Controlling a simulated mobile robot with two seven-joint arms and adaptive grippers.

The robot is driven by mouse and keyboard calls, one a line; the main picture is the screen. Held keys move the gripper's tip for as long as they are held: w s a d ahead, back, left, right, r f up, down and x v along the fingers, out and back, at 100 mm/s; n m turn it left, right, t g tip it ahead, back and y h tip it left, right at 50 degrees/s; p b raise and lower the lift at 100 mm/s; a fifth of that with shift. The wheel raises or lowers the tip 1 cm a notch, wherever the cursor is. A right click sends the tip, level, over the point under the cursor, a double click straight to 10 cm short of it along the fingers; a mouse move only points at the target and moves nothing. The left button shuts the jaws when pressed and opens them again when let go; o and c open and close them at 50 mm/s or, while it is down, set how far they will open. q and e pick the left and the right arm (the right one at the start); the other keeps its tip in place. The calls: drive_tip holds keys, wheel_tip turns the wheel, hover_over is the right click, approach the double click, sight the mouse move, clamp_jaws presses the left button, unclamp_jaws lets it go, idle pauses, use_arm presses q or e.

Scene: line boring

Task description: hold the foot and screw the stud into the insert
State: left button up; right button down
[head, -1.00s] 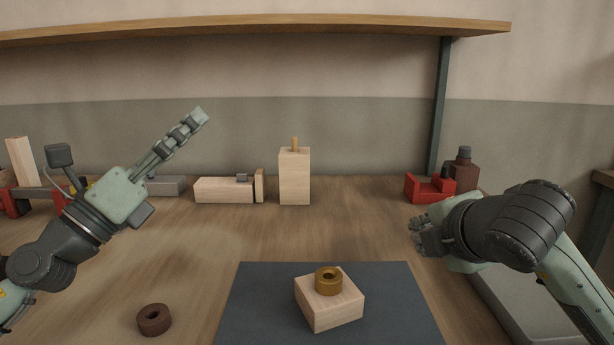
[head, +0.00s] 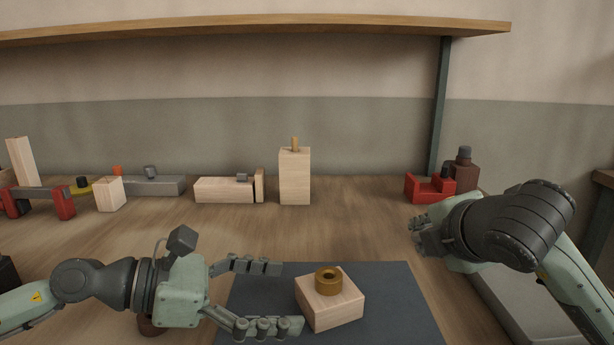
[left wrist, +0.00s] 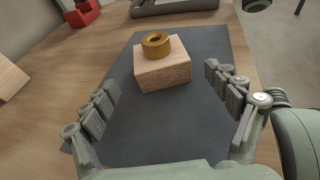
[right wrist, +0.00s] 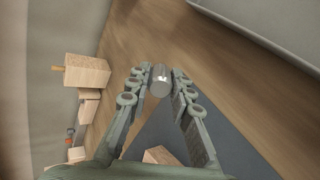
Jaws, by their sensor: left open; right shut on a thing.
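The foot looks to be a pale wooden block (head: 333,311) on the dark mat, with a brass ring-shaped insert (head: 327,290) on its top face. Both also show in the left wrist view, the block (left wrist: 163,72) ahead of the fingers and the insert (left wrist: 155,48) with its hole upward. My left gripper (head: 285,297) is open and empty, low over the mat just left of the block, fingers pointing at it. My right gripper (head: 421,238) is shut on a grey metal cylinder (right wrist: 160,81), seemingly the stud, right of and beyond the block. The head view hides the cylinder.
The dark mat (head: 400,295) is otherwise clear. A brown ring (head: 150,328) is mostly hidden behind my left gripper. Wooden blocks (head: 295,178), a grey bar (head: 160,186) and red clamp-like pieces (head: 430,188) stand along the back. A shelf (head: 260,27) runs overhead.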

sight(331, 296)
use_arm(q)
drive_tip(key=shift+x, duration=3.95)
drive_tip(key=shift+c, duration=0.3)
drive_tip(key=c, duration=1.3)
use_arm(e)
drive_tip(key=s+a+f+g, duration=0.2)
drive_tip(key=s, duration=0.1)
drive_tip(key=s+a, duration=0.1)
drive_tip(key=s, duration=0.1)
drive_tip(key=shift+a+f+g, duration=0.25)
drive_tip(key=shift+f+g, duration=0.15)
drive_tip(key=s+a+r+n+g, duration=0.1)
drive_tip(key=a+r+n+g, duration=0.4)
drive_tip(key=a+r+g, duration=0.3)
drive_tip(key=a+r, duration=0.3)
drive_tip(key=r, duration=0.2)
drive_tip(key=shift+a+r+n, duration=0.2)
drive_tip(key=shift+a+n, duration=0.15)
drive_tip(key=shift+n, duration=0.05)
drive_tip(key=shift+s, duration=0.1)
